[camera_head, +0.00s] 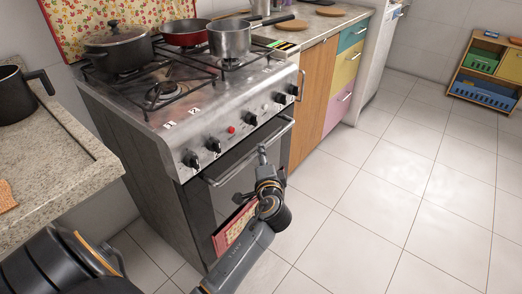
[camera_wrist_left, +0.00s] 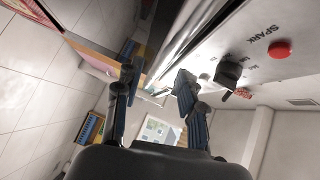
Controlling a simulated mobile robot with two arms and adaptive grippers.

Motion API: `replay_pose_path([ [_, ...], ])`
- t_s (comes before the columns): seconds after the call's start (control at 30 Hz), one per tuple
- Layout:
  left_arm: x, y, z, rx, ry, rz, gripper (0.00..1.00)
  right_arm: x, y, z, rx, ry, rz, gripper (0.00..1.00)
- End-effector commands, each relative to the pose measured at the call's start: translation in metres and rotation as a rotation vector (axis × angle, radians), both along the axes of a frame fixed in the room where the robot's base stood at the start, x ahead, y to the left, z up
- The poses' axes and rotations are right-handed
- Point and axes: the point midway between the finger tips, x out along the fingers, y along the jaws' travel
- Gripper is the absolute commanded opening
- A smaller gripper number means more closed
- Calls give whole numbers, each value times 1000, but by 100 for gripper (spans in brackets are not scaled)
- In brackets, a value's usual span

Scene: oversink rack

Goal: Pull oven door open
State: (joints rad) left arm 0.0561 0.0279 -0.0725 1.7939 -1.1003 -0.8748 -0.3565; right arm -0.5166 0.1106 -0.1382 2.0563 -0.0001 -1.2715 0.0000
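The oven (camera_head: 170,120) is a metal stove with a row of black knobs and a red button on its front panel. Its door (camera_head: 205,215) appears shut, with a silver bar handle (camera_head: 225,175) across the top. My left gripper (camera_head: 263,156) is at the front of the door, close to the handle's middle. In the left wrist view my left gripper (camera_wrist_left: 155,82) has its two fingers spread apart. The handle (camera_wrist_left: 188,32) runs toward the gap between them; contact cannot be told. My right gripper is not in view.
A pot (camera_head: 118,48), a red pan (camera_head: 185,32) and a saucepan (camera_head: 230,38) stand on the stove. A stone counter (camera_head: 75,150) is at left. Coloured drawers (camera_head: 345,68) stand to the right of the oven. The tiled floor (camera_head: 400,190) is clear in front and to the right.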

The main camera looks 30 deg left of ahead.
Motion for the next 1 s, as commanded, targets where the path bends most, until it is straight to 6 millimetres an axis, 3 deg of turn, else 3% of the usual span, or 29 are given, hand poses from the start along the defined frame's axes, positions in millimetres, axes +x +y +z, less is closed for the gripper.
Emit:
replay_pose_path([
  [0.27, 30, 25, -6, 0, 0, -1, 39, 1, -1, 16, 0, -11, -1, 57],
  [0.67, 35, 29, -7, -1, 0, -1, 39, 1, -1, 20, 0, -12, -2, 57],
  [0.87, 35, 29, -7, -1, 0, -1, 0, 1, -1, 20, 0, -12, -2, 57],
  [1.0, 35, 29, -7, -1, 1, -1, 0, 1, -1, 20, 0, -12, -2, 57],
])
